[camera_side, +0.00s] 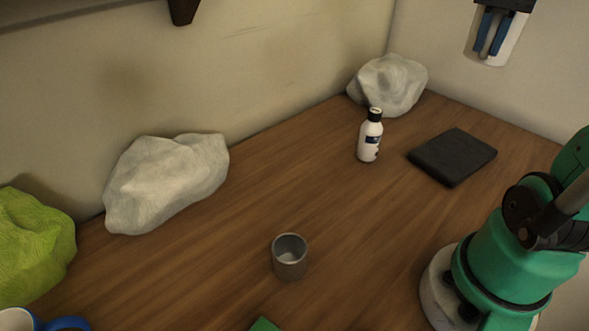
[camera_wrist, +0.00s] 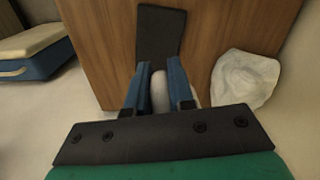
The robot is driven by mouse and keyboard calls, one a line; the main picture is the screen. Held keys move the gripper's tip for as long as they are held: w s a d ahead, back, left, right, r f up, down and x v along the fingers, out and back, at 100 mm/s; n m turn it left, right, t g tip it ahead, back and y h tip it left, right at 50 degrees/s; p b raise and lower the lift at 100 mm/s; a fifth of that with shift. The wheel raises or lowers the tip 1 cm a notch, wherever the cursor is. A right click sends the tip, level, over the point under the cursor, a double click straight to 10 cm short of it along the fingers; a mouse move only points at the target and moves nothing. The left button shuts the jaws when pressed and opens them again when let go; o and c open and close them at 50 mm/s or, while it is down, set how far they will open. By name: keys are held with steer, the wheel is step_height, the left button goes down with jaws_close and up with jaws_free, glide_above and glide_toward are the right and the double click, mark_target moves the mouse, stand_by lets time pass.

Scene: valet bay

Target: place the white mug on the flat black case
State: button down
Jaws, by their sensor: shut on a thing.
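My gripper (camera_side: 488,47) is at the top right of the side view, high above the table. Its blue fingers are shut on the white mug (camera_side: 513,42), which hangs in the air. In the wrist view the mug (camera_wrist: 160,88) shows as a pale shape between the fingers (camera_wrist: 159,82), and much of it is hidden. The flat black case (camera_side: 453,157) lies on the wooden table at the right, with its top bare. It also shows in the wrist view (camera_wrist: 160,32), beyond the fingertips. The mug is apart from the case.
A white bottle with a dark cap (camera_side: 370,140) stands left of the case. A grey cup (camera_side: 289,258) stands near the table's middle. Pale crumpled lumps (camera_side: 165,180) (camera_side: 390,85) lie along the wall. A green lump (camera_side: 32,245) and blue-handled mug (camera_side: 17,321) are at left.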

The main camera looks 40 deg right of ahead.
steer(key=shift+s+d+m, duration=0.15)
steer(key=shift+s+m, duration=0.15)
steer(key=shift+m, duration=0.3)
glide_above(443, 165)
steer(key=shift+m, duration=0.3)
step_height(443, 165, down, 20)
steer(key=shift+d+r, duration=0.1)
steer(key=shift+f, duration=0.2)
steer(key=c, duration=0.8)
jaws_free()
steer(key=shift+o, duration=0.2)
steer(key=shift+r, duration=0.1)
